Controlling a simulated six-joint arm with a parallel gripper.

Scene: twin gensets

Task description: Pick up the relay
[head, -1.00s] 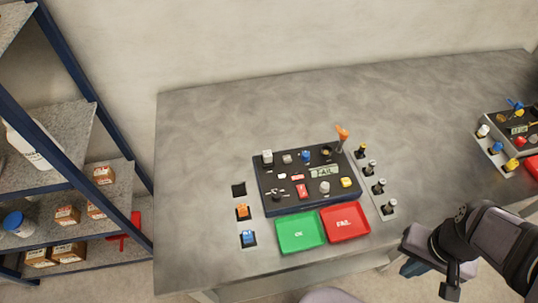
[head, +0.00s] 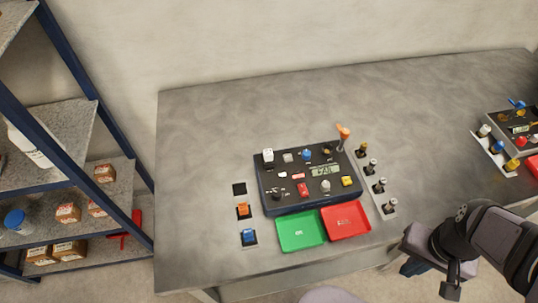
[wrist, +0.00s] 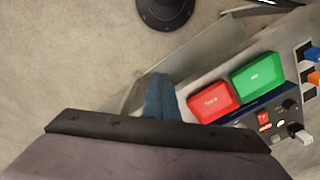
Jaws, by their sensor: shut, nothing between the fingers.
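Several small blocks look like relays, and I cannot tell which one is meant. A white block (head: 267,155) stands on the back left of the dark panel (head: 283,208). An orange block (head: 243,210) and a blue block (head: 248,236) sit in dark sockets left of the panel. The white block (wrist: 299,133), orange block (wrist: 314,77) and blue block (wrist: 314,55) show at the right edge of the wrist view. My gripper (head: 452,283) is shut and empty at the lower right of the head view, off the table's front edge and far from the blocks.
A green tray (head: 300,231) and a red tray (head: 345,222) lie before the panel. An orange-handled lever (head: 343,134) stands up at its back right. A second panel (head: 515,128) is at far right. The table's back left is clear.

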